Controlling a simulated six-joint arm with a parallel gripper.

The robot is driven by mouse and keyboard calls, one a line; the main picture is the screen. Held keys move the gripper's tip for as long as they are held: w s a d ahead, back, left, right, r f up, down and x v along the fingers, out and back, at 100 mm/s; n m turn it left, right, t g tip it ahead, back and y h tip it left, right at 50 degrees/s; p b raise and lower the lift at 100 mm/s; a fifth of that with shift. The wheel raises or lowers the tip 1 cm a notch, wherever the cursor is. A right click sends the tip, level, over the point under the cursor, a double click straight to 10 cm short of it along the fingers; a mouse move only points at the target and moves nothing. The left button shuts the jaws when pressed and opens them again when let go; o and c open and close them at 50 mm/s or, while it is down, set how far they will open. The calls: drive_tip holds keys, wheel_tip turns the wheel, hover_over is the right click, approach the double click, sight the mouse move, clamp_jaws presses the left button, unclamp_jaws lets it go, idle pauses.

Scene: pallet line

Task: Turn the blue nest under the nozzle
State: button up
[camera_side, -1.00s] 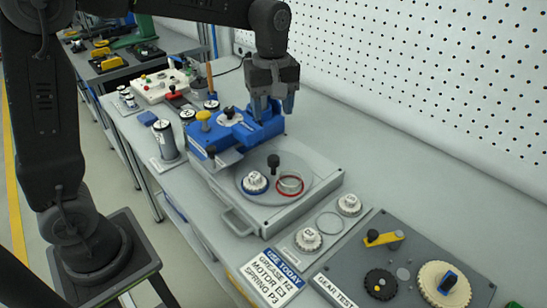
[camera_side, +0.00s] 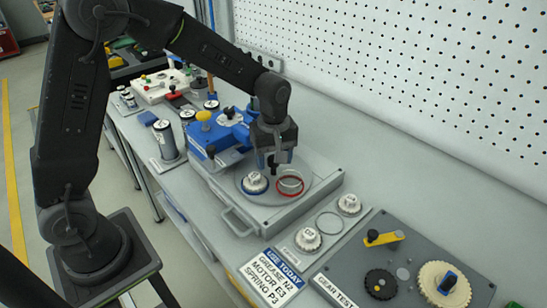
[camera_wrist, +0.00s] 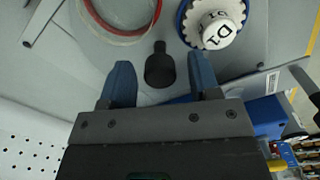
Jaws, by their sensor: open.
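The blue nest (camera_side: 254,192) sits on the round plate (camera_side: 270,200) and holds a white toothed part (camera_side: 255,181); in the wrist view the part (camera_wrist: 216,28) reads D1. The red nest (camera_side: 290,195) is to its right, with a clear ring and no white part; it also shows in the wrist view (camera_wrist: 128,38). An upright black knob (camera_wrist: 160,68) stands on the plate between the nests. My gripper (camera_side: 275,160) is open and low over the plate, its fingers on either side of the knob with visible gaps. I cannot make out the nozzle tip; a blue machine (camera_side: 230,132) stands behind the plate.
A gear test board (camera_side: 400,260) and a USE TODAY card (camera_side: 272,280) are nearer. The bench along the pegboard (camera_side: 410,90) is clear.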

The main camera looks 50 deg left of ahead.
drive_tip(key=shift+f, duration=0.1)
drive_tip(key=shift+c, duration=0.3)
clamp_jaws()
